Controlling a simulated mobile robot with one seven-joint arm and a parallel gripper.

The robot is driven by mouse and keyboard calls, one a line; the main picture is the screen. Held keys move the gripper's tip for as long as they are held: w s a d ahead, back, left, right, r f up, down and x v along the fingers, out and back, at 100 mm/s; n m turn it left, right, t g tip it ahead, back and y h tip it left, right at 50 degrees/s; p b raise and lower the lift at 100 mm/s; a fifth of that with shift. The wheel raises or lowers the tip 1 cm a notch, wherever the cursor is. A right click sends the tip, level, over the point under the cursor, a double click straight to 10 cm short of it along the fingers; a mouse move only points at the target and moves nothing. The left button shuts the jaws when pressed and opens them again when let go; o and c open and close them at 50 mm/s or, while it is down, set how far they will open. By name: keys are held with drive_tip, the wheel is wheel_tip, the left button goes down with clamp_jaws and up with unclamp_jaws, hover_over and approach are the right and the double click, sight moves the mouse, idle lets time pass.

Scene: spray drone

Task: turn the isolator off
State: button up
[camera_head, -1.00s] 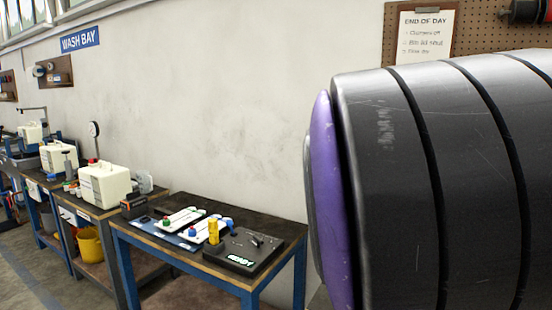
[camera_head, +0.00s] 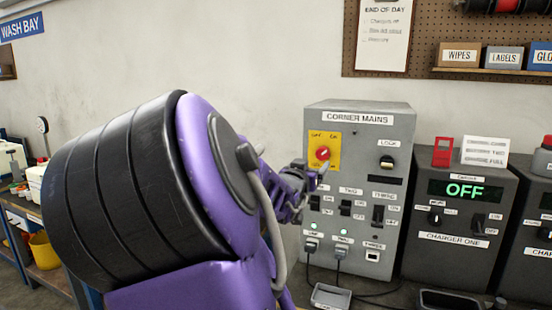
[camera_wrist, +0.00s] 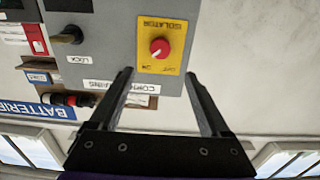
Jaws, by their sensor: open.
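The isolator is a round red knob (camera_head: 323,153) on a yellow plate (camera_head: 332,140), on the front of the grey CORNER MAINS cabinet (camera_head: 358,117). OFF and ON labels stand at the plate's upper left and upper right. A pale mark on the knob seems to lean toward ON, but it is small. In the wrist view, turned upside down, the knob (camera_wrist: 160,48) lies ahead of my gripper (camera_wrist: 160,73), roughly centred between the open, empty fingers. The fingertips look short of the knob; contact cannot be told. In the head view my gripper (camera_head: 318,175) is just below the knob, partly hidden by my arm.
The cabinet also carries a LOCK switch (camera_head: 387,162), several toggles and plugged-in leads. CHARGER ONE (camera_head: 458,215), showing OFF, stands to its right. A small grey tray (camera_head: 330,296) sits in front. Bare wall lies left of the cabinet.

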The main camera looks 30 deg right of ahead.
sight(322, 153)
drive_tip(key=b+x, duration=0.1)
drive_tip(key=x, duration=1.1)
drive_tip(key=shift+w+b, duration=0.1)
drive_tip(key=shift+b, duration=0.2)
clamp_jaws()
